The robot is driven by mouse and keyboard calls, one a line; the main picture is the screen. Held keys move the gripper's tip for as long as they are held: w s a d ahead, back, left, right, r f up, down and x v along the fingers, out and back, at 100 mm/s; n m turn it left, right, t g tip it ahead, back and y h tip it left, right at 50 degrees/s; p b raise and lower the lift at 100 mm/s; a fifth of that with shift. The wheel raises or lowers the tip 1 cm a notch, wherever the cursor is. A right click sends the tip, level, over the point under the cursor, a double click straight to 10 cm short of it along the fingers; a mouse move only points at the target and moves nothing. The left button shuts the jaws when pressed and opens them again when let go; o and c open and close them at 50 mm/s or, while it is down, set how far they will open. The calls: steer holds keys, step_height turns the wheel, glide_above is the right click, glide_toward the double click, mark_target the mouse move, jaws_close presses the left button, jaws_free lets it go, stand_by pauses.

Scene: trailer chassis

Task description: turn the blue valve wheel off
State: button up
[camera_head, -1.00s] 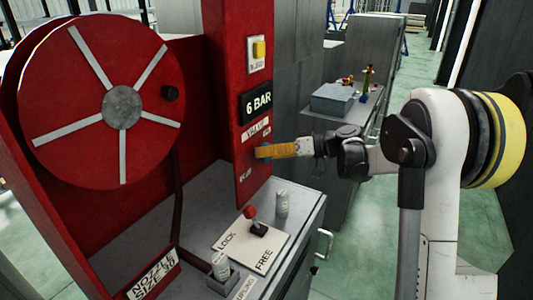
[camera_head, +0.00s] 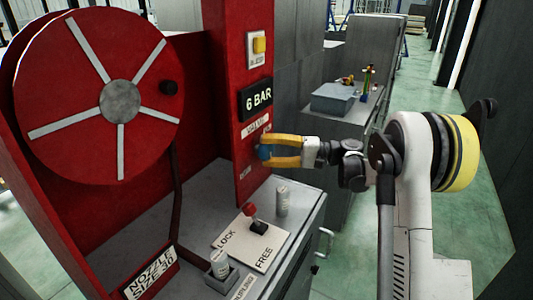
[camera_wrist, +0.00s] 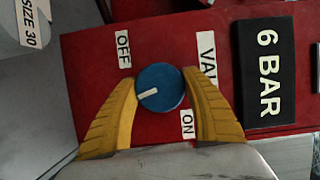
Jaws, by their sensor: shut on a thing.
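The blue valve wheel (camera_wrist: 160,88) is on the red panel, a round knob with a white pointer line. In the wrist view the line runs toward the left edge, slightly down. The OFF label (camera_wrist: 123,48) lies up and left of the wheel; the ON label (camera_wrist: 187,122) lies below and to the right. My gripper (camera_wrist: 161,80) is shut on the wheel, one yellow finger on each side. In the head view my gripper (camera_head: 266,151) reaches the panel from the right and partly hides the wheel (camera_head: 265,152).
A large red reel (camera_head: 75,95) stands at the left. Below the panel, the counter carries a LOCK/FREE plate (camera_head: 250,242) with a red-knobbed lever (camera_head: 251,211) and small cylinders (camera_head: 282,201). A yellow button (camera_head: 259,45) and 6 BAR sign (camera_head: 256,100) are above the wheel.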

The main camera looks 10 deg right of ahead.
steer(key=m+y+b, duration=0.1)
steer(key=m, duration=0.2)
steer(key=m+t+y+b, duration=0.1)
steer(key=m, duration=0.2)
steer(key=m+t+b, duration=0.1)
steer(key=m+t, duration=0.1)
steer(key=m, duration=0.2)
steer(key=shift+m, duration=0.3)
steer(key=shift+m+t+b, duration=0.35)
steer(key=shift+m+t, duration=0.75)
steer(key=shift+m, duration=1)
steer(key=shift+r+m, duration=0.1)
steer(key=shift+m, duration=0.2)
steer(key=o, duration=1.2)
steer(key=shift+d, duration=0.1)
